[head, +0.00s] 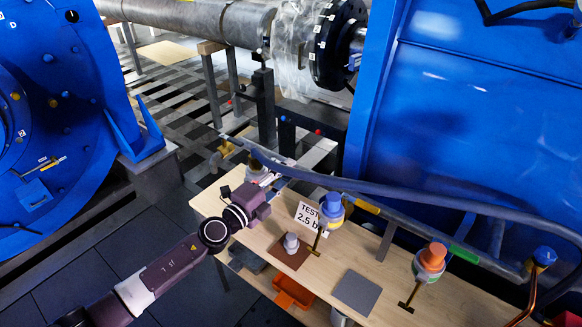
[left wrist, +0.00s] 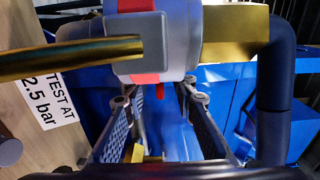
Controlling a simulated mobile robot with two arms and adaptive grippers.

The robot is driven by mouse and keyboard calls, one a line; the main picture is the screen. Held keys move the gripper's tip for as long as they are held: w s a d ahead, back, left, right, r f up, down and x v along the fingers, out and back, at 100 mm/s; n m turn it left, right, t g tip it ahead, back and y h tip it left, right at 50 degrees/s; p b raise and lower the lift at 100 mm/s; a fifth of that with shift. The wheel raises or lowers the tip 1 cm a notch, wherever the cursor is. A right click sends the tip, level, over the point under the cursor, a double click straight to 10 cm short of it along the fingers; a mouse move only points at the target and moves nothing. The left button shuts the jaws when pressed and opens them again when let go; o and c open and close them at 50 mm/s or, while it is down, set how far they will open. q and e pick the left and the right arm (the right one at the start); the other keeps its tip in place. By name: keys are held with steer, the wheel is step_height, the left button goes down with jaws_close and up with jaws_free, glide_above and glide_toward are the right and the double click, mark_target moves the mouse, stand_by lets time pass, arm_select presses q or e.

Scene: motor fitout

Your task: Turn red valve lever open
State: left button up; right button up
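In the left wrist view a grey valve-like body (left wrist: 158,35) with red bands fills the top centre, with a brass rod (left wrist: 70,58) reaching left from it. A small red piece (left wrist: 160,91), perhaps the end of the red lever, shows just below the body. My left gripper (left wrist: 160,103) has its two fingers apart, one on each side of that red piece; I cannot tell whether they touch it. In the head view my left gripper (head: 266,178) is at the table's back edge, by the pipe. The red lever cannot be made out there. My right gripper is not in view.
A wooden table (head: 222,262) carries a blue-capped item (head: 331,205), an orange-capped item (head: 432,258), a grey mat (head: 357,291) and a "TEST AT 2.5 bar" sign (head: 309,215). A dark pipe (head: 400,190) runs along its back. Large blue housings (head: 480,110) stand behind.

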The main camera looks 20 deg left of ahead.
arm_select(q)
steer(key=shift+x, duration=1.1)
steer(key=shift+s, duration=0.1)
steer(key=shift+c, duration=0.2)
jaws_close()
